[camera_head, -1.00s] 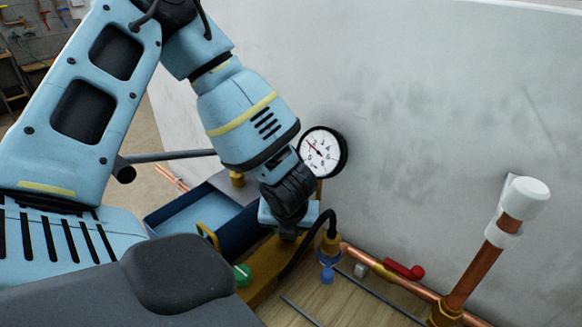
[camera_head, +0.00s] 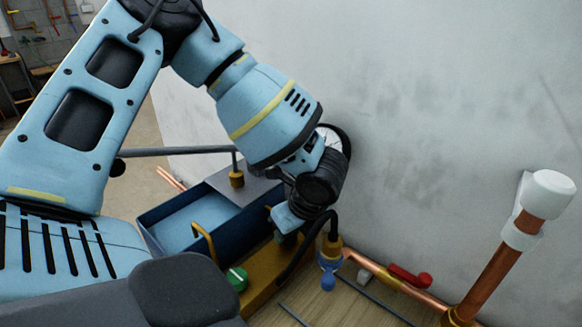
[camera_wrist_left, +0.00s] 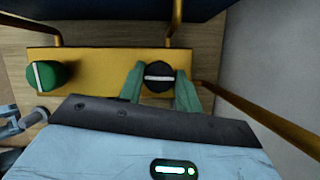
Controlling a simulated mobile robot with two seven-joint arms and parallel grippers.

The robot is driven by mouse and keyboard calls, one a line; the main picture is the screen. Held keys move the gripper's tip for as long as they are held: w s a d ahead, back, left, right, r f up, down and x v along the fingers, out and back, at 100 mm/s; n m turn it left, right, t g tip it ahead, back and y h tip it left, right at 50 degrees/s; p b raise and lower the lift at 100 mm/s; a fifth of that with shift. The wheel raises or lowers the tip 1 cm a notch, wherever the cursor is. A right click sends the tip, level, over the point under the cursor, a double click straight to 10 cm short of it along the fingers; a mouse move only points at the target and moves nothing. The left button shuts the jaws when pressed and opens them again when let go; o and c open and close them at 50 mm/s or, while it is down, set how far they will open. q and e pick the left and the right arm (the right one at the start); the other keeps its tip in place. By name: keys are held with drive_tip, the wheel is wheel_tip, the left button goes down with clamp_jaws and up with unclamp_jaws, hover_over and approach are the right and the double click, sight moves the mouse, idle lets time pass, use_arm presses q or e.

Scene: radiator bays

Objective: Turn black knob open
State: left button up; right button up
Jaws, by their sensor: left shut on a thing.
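The black knob (camera_wrist_left: 159,76) sits on a yellow manifold block (camera_wrist_left: 95,66) in the left wrist view. Its white line runs roughly across the picture, along the block's length. My left gripper (camera_wrist_left: 160,88) is shut on it, with one green-grey finger on each side. In the head view my left gripper (camera_head: 288,228) reaches down onto the yellow block, and its wrist and palm hide the knob. A green knob (camera_wrist_left: 45,75) stands on the same block at left, its white line nearly upright; it also shows in the head view (camera_head: 237,279). My right gripper is not in view.
A blue tray (camera_head: 152,232) lies behind the block. A pressure gauge (camera_head: 340,140) is partly hidden behind my wrist. A black hose, a blue valve (camera_head: 328,280), a red-handled valve (camera_head: 410,277) and a white-capped copper pipe (camera_head: 490,270) stand to the right, before a grey wall.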

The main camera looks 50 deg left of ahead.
use_arm(q)
drive_tip(key=shift+n, duration=0.3)
drive_tip(key=o, duration=1)
